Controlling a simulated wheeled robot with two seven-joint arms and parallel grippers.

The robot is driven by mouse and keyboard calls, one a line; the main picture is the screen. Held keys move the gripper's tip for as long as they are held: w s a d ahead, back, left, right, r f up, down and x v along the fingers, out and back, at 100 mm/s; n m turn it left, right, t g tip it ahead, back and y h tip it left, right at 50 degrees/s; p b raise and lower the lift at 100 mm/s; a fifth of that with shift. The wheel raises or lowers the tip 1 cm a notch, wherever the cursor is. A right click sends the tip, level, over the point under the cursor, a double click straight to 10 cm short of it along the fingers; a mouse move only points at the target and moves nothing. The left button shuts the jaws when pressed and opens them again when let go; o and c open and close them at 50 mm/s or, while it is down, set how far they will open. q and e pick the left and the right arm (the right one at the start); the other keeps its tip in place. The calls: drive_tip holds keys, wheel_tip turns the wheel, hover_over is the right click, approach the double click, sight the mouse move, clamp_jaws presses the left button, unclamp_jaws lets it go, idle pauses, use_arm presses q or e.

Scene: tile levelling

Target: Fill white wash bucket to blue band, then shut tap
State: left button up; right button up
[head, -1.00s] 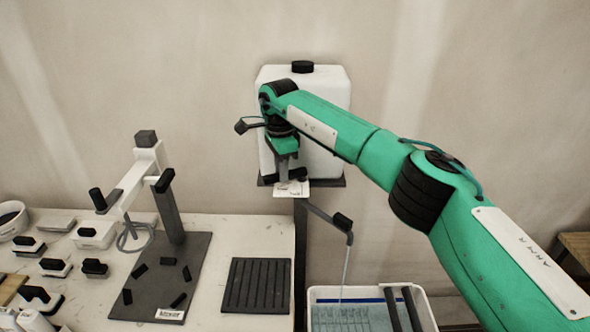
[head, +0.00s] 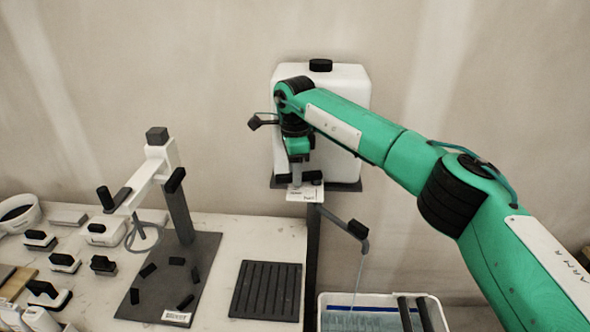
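The white wash bucket (head: 327,302) is at the bottom edge, cut off by the frame. A thin stream (head: 359,278) runs from the dark-ended spout (head: 357,230) down into the bucket. The spout comes from under a white tank (head: 345,95) with a black cap. The tap (head: 313,177) is at the tank's lower front, partly hidden by my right gripper (head: 297,180). That gripper points down at the tap; its finger gap is too small to judge. My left gripper is out of view.
Two dark bars (head: 414,313) lie across the bucket. A ribbed black mat (head: 266,290) lies on the pale bench (head: 220,300). A stand with a white arm (head: 158,165) rises from a dark plate (head: 190,250) at left, with several small black-and-white blocks beside it.

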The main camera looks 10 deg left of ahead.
wheel_tip(320, 180, up, 14)
drive_tip(key=b, duration=0.1)
drive_tip(key=shift+b, duration=0.35)
drive_tip(key=shift+f, duration=0.1)
